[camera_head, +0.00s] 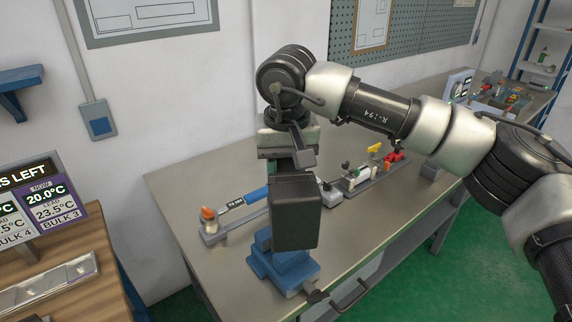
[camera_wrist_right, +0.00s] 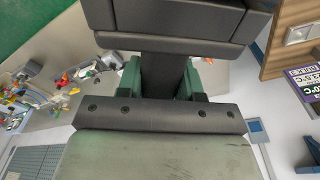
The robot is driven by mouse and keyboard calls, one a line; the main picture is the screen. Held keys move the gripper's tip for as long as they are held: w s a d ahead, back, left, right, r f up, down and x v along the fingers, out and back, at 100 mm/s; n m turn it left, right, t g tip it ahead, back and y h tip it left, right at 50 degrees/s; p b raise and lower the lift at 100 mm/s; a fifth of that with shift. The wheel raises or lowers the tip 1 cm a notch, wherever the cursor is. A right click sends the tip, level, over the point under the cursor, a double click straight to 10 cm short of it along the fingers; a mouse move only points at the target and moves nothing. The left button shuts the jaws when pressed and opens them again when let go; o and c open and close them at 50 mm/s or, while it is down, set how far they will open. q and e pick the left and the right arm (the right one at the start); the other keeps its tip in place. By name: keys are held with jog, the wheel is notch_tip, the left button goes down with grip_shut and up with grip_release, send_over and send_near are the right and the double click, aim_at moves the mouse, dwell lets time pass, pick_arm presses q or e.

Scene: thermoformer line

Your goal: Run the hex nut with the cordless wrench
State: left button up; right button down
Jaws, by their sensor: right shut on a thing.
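My right gripper (camera_head: 290,155) comes in from the right, high over the bench, and is shut on the cordless wrench (camera_head: 295,212). The wrench is a dark, boxy tool hanging below the gripper. In the right wrist view its dark body (camera_wrist_right: 178,20) fills the top, and its grip runs between the green finger pads of the right gripper (camera_wrist_right: 161,78). A blue vise (camera_head: 283,268) stands directly below the wrench in the head view; I cannot tell whether they touch. The hex nut is not visible. My left gripper is out of view.
A rail behind the vise holds an orange-topped part (camera_head: 208,213) and a blue-handled tool (camera_head: 257,194). Farther right are a red part (camera_head: 392,157) and small fittings. The bench (camera_head: 180,178) is clear at its left corner. A wooden table with displays (camera_head: 50,205) stands at left.

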jog(key=shift+f+b, duration=1.45)
jog(key=shift+f, duration=0.5)
dwell(1.3)
jog(key=shift+f+b, duration=0.4)
jog(key=shift+b, duration=0.1)
dwell(1.3)
jog(key=shift+s+f, duration=0.1)
jog(key=shift+f, duration=0.1)
dwell(1.5)
